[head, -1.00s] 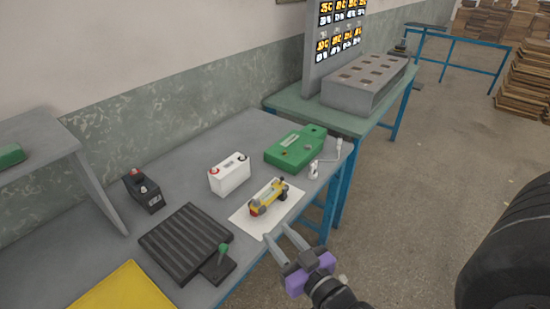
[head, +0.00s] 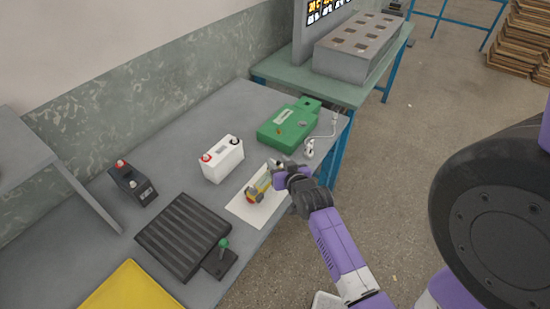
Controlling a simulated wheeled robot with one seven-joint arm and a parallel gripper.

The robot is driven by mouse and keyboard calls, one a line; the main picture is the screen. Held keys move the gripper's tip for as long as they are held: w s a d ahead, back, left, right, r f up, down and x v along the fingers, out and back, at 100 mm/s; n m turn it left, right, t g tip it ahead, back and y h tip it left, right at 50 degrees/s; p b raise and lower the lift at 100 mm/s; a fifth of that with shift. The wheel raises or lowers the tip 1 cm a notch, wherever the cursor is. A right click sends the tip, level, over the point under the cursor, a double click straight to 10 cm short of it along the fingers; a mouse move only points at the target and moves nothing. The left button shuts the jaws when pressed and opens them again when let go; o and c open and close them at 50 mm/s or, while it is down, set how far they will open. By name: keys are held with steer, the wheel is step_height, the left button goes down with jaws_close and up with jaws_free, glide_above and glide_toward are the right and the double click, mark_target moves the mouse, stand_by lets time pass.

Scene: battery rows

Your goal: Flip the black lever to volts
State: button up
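A small yellow device (head: 262,184) with a red and grey end lies on a white sheet (head: 240,207) near the front edge of the table. My gripper (head: 276,168) is at its far right end and hides that part. Contact between them cannot be told. The fingers are small and partly hidden, so their opening is unclear. I cannot make out a black lever or a volts mark. A black box (head: 133,184) with a red knob stands at the left of the table.
A white battery (head: 222,159) and a green case (head: 287,128) stand behind the sheet. A small white stand (head: 309,149) is right of my gripper. A ribbed black mat (head: 183,236), a green-knobbed lever unit (head: 221,258) and a yellow sheet (head: 130,289) lie in front.

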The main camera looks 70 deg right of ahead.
steer(key=shift+x, duration=1.45)
jaws_close()
steer(key=shift+a+f+t+b, duration=0.1)
steer(key=shift+f+t+b, duration=0.2)
steer(key=shift+b, duration=0.6)
steer(key=b, duration=0.1)
steer(key=t+h+b, duration=0.1)
steer(key=b, duration=0.1)
steer(key=shift+s+r+m, duration=0.2)
steer(key=shift+r+m, duration=0.05)
steer(key=shift+m, duration=0.15)
steer(key=shift+r, duration=0.15)
